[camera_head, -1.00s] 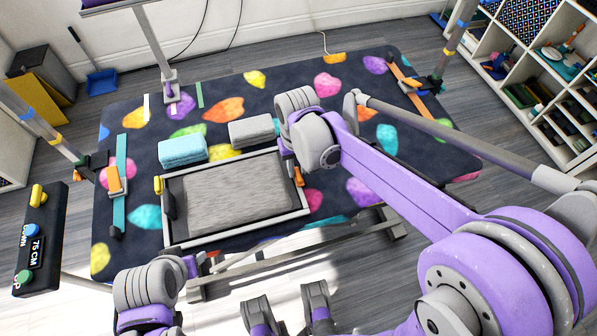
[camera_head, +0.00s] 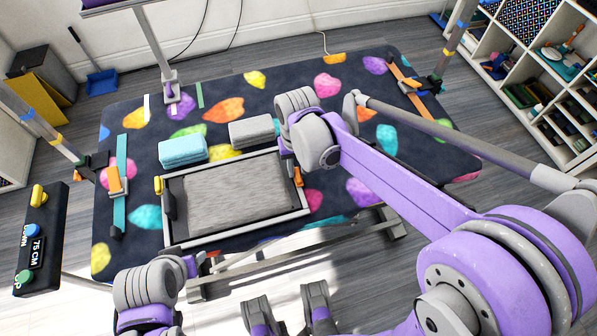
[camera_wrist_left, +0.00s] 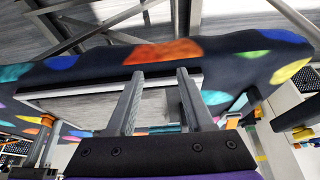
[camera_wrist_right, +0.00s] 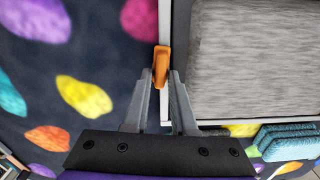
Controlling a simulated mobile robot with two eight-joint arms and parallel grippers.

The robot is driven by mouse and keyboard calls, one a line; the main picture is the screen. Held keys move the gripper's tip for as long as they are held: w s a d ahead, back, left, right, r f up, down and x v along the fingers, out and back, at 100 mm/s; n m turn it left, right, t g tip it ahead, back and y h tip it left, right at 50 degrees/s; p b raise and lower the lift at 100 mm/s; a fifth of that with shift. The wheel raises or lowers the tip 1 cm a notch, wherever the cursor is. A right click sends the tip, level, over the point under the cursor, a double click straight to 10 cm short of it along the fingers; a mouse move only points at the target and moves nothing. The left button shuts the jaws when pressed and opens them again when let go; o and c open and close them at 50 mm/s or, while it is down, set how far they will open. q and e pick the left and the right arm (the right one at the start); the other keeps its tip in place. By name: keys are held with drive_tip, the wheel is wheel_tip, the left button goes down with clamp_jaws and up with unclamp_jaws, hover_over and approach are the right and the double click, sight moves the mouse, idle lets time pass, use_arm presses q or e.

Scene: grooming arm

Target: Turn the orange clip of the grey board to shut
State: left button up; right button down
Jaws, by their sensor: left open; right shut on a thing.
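The grey board (camera_head: 240,204) lies on the dark patterned mat, a grey textured panel in a light frame. Its orange clip (camera_head: 298,177) sits at the frame's right edge. In the right wrist view the clip (camera_wrist_right: 161,58) stands lengthwise along the frame's outer rail, and the board (camera_wrist_right: 255,60) is to its right. My right gripper (camera_wrist_right: 161,76) is shut on the clip, one finger on each side. In the head view my right wrist hides its fingers. My left gripper (camera_wrist_left: 160,74) is open and empty near the board's front edge (camera_wrist_left: 70,90).
A yellow clip (camera_head: 158,185) is at the board's left edge. A blue block (camera_head: 183,150) and a grey block (camera_head: 252,131) lie behind it. A teal strip with an orange slider (camera_head: 114,180) is at left. A control box (camera_head: 40,238) hangs at the far left.

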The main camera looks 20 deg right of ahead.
drive_tip(key=shift+m, duration=0.9)
drive_tip(key=shift+m+p, duration=0.3)
drive_tip(key=shift+m, duration=1.1)
drive_tip(key=shift+m, duration=1.4)
